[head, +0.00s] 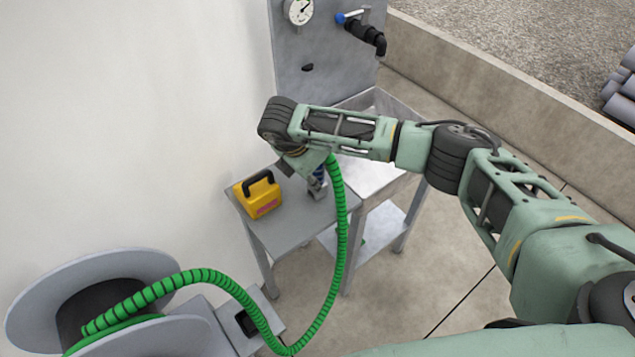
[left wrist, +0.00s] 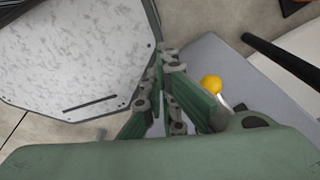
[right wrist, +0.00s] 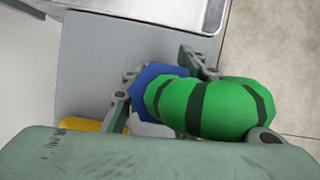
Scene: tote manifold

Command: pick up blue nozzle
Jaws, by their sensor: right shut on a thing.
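The blue nozzle (right wrist: 158,80) sits on the end of a green ribbed hose (right wrist: 215,108) in the right wrist view. My right gripper (right wrist: 160,72) is shut on it, with one finger at each side. In the head view my right gripper (head: 314,176) is over the small grey table, and a bit of the nozzle (head: 318,187) shows below it. My wrist hides most of the nozzle there. My left gripper (left wrist: 164,62) shows only in the left wrist view, with its fingertips together and nothing seen between them.
A yellow box with a black handle (head: 258,195) stands on the grey table (head: 285,237), left of my right gripper. The hose (head: 343,235) loops down to a reel (head: 95,275). Behind are a metal sink (head: 405,115) and a panel with a gauge (head: 299,11).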

